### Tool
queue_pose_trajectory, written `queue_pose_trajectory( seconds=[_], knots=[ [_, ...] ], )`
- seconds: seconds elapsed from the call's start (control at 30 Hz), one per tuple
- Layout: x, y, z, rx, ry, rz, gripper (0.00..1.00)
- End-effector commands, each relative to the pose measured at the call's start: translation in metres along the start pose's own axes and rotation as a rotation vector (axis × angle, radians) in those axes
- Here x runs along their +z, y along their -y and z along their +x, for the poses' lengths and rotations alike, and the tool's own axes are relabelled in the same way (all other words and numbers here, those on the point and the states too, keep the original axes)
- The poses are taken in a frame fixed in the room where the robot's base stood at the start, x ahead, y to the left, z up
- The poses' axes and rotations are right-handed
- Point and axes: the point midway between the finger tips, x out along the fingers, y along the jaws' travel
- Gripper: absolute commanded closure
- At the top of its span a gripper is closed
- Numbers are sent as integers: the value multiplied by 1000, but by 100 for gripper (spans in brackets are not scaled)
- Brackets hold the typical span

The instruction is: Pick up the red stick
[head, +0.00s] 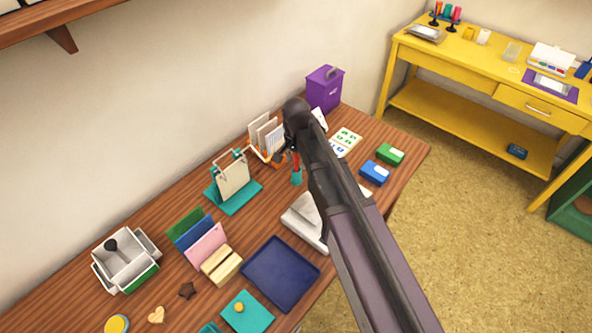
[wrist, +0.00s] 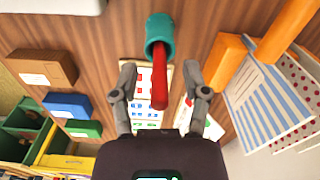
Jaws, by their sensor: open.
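The red stick (wrist: 160,80) stands in a teal cup (wrist: 159,30) in the wrist view, its free end pointing toward my gripper. My gripper (wrist: 160,82) is open, with one finger on each side of the stick and a gap on both sides; I see no contact. In the head view a little of the red stick (head: 295,160) shows above the teal cup (head: 296,178), just left of my arm. My arm hides most of the gripper there.
An orange rack with cards (head: 265,138) stands close by the cup. A blue inkpad (head: 375,172) and a green inkpad (head: 390,154) lie right of my arm. A purple box (head: 325,88) stands behind. A grey-white block (head: 303,222) and navy tray (head: 280,274) lie in front.

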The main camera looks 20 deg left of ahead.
Motion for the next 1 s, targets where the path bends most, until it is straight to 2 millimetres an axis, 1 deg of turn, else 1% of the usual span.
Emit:
queue_pose_trajectory(
  seconds=[0.6, 0.67, 0.7, 0.77, 0.8, 1.0],
  knots=[
    [0, 0, 1, 0, 0, 0, 41],
    [0, 0, 1, 0, 0, 0, 59],
    [0, 0, 1, 0, 0, 0, 71],
    [0, 0, 1, 0, 0, 0, 88],
    [0, 0, 1, 0, 0, 0, 100],
    [0, 0, 1, 0, 0, 0, 100]
  ],
)
